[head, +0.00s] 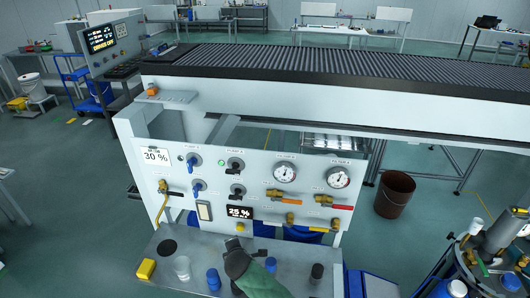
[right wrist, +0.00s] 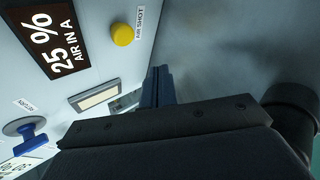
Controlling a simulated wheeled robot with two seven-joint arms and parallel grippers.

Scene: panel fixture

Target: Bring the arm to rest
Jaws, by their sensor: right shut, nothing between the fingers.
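My right arm (head: 252,275) reaches up from the bottom centre of the head view. My right gripper (head: 234,244) is in front of the lower part of the white panel (head: 262,200), just below the yellow button (head: 240,227). In the right wrist view the fingers (right wrist: 158,86) are together with nothing between them. The yellow button, labelled "AIR SHOT", shows there at the upper centre (right wrist: 122,35), apart from the fingers. I cannot tell whether the fingertips touch the panel. My left gripper is not in view.
The panel carries blue and black knobs, two gauges (head: 285,172), lever valves (head: 341,207) and a "25 %" display (head: 240,212). On the shelf below stand a yellow block (head: 146,269), a clear cup (head: 182,268), blue caps (head: 213,279) and a dark cylinder (head: 317,273). A brown bucket (head: 395,196) stands right.

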